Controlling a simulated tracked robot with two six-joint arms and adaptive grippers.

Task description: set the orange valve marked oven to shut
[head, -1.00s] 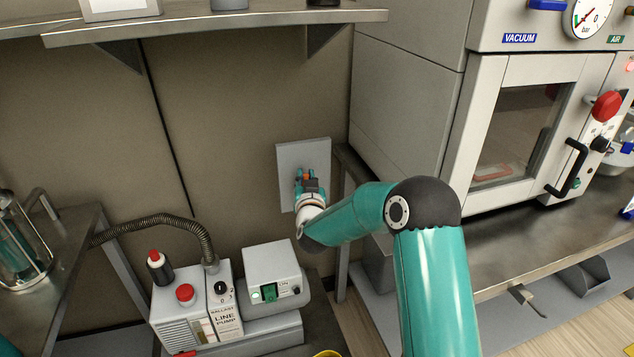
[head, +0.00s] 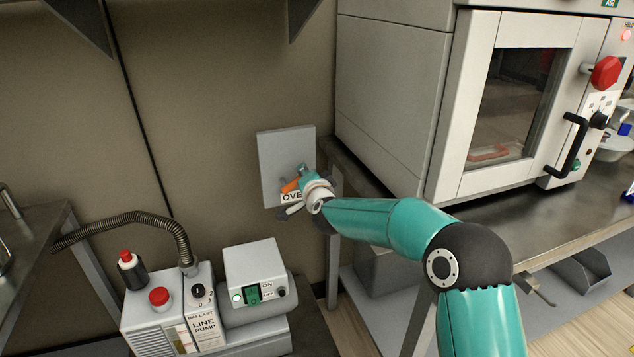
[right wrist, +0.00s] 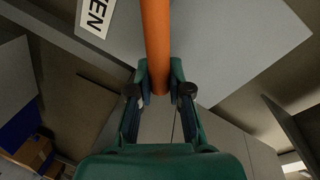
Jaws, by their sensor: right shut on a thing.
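The orange valve handle (head: 291,185) is on a grey wall panel (head: 285,148) with a label of which "OVE" (head: 291,197) shows. In the head view the handle slants down to the left from my right gripper (head: 306,178), which hides part of it and the valve's body. In the right wrist view the handle (right wrist: 156,40) is an orange bar with its end between the fingertips of my right gripper (right wrist: 159,84), which is shut on it. The label there reads "EN" (right wrist: 97,12). My left gripper is not in view.
A line pump (head: 165,318) with a ribbed hose (head: 150,220) and a switch box (head: 255,272) stands below the panel. A white oven cabinet (head: 390,110) stands on a steel bench (head: 540,235) to the right. Bare wall (head: 200,100) lies left of the panel.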

